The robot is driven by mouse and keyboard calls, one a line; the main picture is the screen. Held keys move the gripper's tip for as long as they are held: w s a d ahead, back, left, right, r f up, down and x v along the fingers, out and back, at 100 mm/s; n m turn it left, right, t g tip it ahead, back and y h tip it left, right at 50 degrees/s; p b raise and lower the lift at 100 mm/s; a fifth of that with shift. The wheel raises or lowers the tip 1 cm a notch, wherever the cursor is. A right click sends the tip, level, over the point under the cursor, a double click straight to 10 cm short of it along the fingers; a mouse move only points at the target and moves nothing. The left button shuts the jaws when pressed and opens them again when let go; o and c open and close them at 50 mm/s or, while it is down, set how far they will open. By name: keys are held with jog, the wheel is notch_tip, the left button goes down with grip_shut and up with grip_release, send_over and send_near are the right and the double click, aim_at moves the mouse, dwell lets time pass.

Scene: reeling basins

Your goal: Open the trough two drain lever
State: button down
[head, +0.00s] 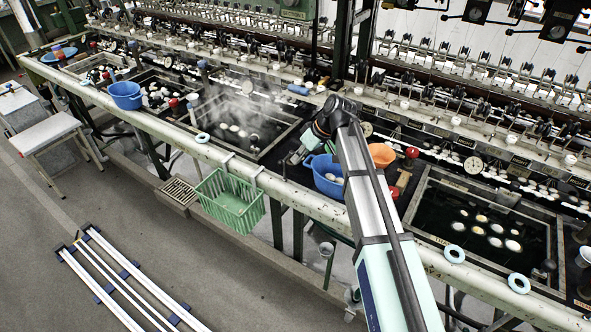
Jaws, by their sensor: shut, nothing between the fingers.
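A steaming dark basin (232,152) with several pale cocoons lies in the bench at the picture's centre. Another dark basin (430,222) with floating cocoons lies at the right. I cannot tell from any readable label which is trough two. I cannot make out its drain lever for certain; it may be hidden by my arm or too small. My gripper (296,157) is at the right front corner of the steaming basin, left of a blue bowl (318,172). It is small and partly hidden, appears shut, and holds nothing visible.
An orange bowl (381,154) stands right of my arm. A green basket (229,204) hangs on the bench's front rail. A blue bucket (126,95) and a stool (45,132) are at the left. Reeling machinery lines the back.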

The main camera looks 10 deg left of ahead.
aim_at(286, 158)
jog(key=w+n, duration=0.1)
jog(key=w+r+n+t, duration=0.1)
jog(key=w+d+r+n+h+b, duration=0.1)
jog(key=shift+w+n, duration=0.25)
jog(key=shift+n, duration=0.05)
jog(key=shift+a+f, duration=0.1)
jog(key=p+x, duration=0.2)
jog(key=x, duration=0.7)
jog(key=shift+w+a+f+p, duration=0.1)
jog(key=shift+a+f+p, duration=0.1)
jog(key=shift+f+p, duration=0.15)
jog(key=shift+a+b, duration=0.45)
jog(key=shift+b, duration=0.15)
jog(key=shift+r, duration=0.15)
